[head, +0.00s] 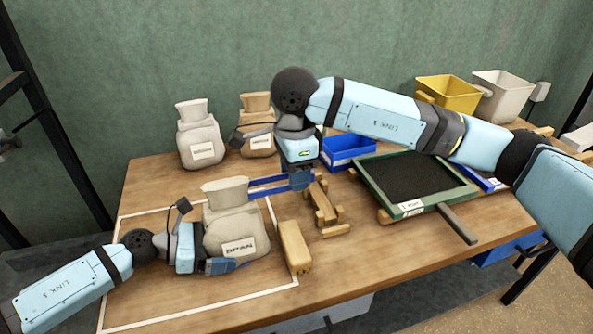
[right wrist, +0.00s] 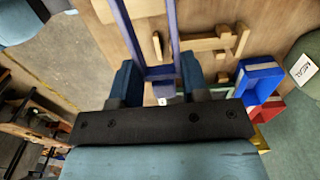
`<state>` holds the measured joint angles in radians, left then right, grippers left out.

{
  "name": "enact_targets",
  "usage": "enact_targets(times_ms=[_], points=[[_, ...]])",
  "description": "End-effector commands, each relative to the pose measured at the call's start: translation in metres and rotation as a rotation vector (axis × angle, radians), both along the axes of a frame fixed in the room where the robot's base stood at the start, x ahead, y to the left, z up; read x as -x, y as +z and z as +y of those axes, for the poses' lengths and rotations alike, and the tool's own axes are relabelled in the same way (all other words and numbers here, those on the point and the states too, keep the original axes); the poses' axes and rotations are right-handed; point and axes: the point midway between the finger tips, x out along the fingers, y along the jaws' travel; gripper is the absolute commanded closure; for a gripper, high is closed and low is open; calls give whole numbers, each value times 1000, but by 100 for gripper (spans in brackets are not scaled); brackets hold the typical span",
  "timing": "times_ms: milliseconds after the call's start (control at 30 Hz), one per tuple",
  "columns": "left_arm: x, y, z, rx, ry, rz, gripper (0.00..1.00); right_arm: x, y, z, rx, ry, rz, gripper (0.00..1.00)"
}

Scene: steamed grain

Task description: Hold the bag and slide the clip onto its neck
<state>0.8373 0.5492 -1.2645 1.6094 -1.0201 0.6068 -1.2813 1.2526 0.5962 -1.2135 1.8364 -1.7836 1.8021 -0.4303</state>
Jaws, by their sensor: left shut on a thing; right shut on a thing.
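The bag (head: 237,232), cream with a flared neck (head: 225,188) and a printed label, stands upright inside the white outline on the table. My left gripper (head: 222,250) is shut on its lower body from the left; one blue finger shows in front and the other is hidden. My right gripper (head: 300,180) is shut on the joined end of the blue two-pronged clip (head: 268,181), which points left at the neck's right side.
Two other bags (head: 200,140) (head: 257,128) stand behind. A wooden block (head: 295,246) and a wooden rack (head: 324,207) are right of the bag. A green-framed dark tray (head: 457,197), a blue bin (head: 350,160) and a yellow bin (head: 448,102) lie further right.

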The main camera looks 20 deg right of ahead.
Motion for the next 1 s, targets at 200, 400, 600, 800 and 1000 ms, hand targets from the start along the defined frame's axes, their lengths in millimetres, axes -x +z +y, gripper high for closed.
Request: enact_targets(times_ms=[200,400,600,800,1000], points=[[2,-2,-1,-2,-4,3,21,0,0,0,0,0,0,96],[2,-2,-1,-2,-4,3,21,0,0,3,0,1,0,96],[2,-2,-1,-2,-4,3,21,0,0,8,0,1,0,96],[2,-2,0,-2,-3,3,21,0,0,12,0,1,0,96],[2,-2,0,-2,-3,3,21,0,0,17,0,0,0,96]])
